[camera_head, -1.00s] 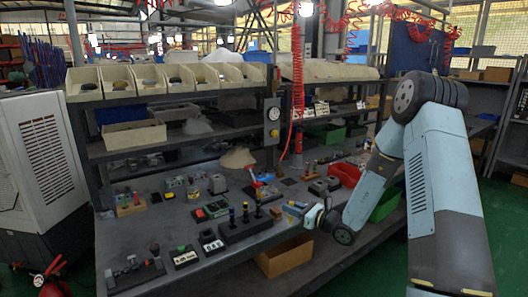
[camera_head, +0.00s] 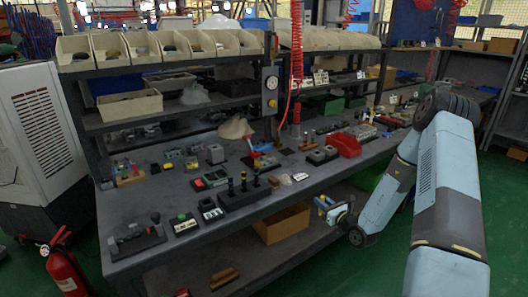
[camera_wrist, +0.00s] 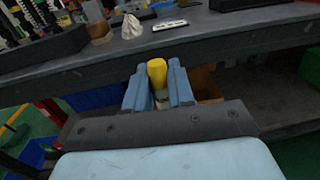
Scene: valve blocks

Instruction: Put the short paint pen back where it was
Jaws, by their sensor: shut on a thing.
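My gripper (camera_head: 327,204) is in front of the workbench's front edge, to the right of the black pen rack. In the wrist view my blue gripper fingers (camera_wrist: 159,92) are shut on a short paint pen with a yellow cap (camera_wrist: 157,72). The cap sticks up between the fingers; the pen's lower part is mostly hidden. The black rack (camera_head: 245,196) stands near the bench's front edge with dark upright pens in it. It cannot be told from these frames which slot is empty.
The workbench (camera_head: 180,250) edge lies just beyond my gripper. A white crumpled thing (camera_wrist: 132,27) and a white label plate (camera_wrist: 170,25) lie near that edge. A cardboard box (camera_head: 282,225) sits on the lower shelf. A red bin (camera_head: 346,145) stands further right.

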